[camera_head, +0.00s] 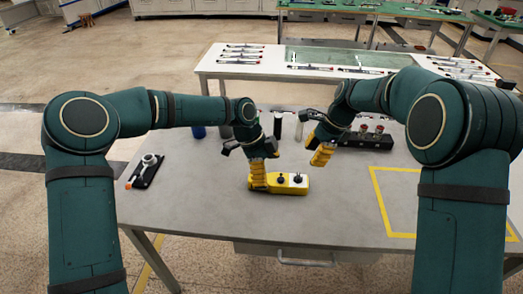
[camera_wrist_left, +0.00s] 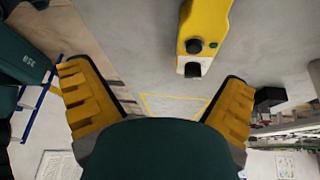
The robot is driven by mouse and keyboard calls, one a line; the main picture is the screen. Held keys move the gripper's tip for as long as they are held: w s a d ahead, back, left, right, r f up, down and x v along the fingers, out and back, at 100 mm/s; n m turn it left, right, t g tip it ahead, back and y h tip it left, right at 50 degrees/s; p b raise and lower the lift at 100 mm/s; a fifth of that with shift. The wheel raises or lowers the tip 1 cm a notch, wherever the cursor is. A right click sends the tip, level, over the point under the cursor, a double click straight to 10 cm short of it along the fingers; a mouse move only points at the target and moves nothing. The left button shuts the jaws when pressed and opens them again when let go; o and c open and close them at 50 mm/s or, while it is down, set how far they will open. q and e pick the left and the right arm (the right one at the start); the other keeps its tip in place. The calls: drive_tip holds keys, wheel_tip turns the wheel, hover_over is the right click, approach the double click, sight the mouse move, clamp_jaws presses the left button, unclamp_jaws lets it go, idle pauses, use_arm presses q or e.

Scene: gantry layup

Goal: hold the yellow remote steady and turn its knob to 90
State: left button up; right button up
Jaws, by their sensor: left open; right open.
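The yellow remote (camera_head: 291,189) lies on the grey table, with two dark controls on its top. In the left wrist view the remote (camera_wrist_left: 208,22) shows a round black knob (camera_wrist_left: 193,46), another black control and a small green button. Any dial marking is too small to read. My left gripper (camera_head: 257,177) is open at the remote's left end and partly hides it; I cannot tell if it touches. My right gripper (camera_head: 321,155) is open, above and right of the remote.
A black holder with a white part (camera_head: 148,170) lies at the table's left. A yellow taped outline (camera_head: 383,206) marks a clear area at right. The table's front is free.

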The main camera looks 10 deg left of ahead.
use_arm(q)
drive_tip(key=n+t, duration=0.1)
drive_tip(key=n, duration=0.1)
approach(277, 179)
wheel_tip(277, 179, up, 2)
drive_tip(key=x, duration=0.8)
drive_tip(key=a+x, duration=0.1)
drive_tip(key=x, duration=0.4)
drive_tip(key=shift+w+d+f, duration=0.1)
drive_tip(key=shift+f, duration=0.15)
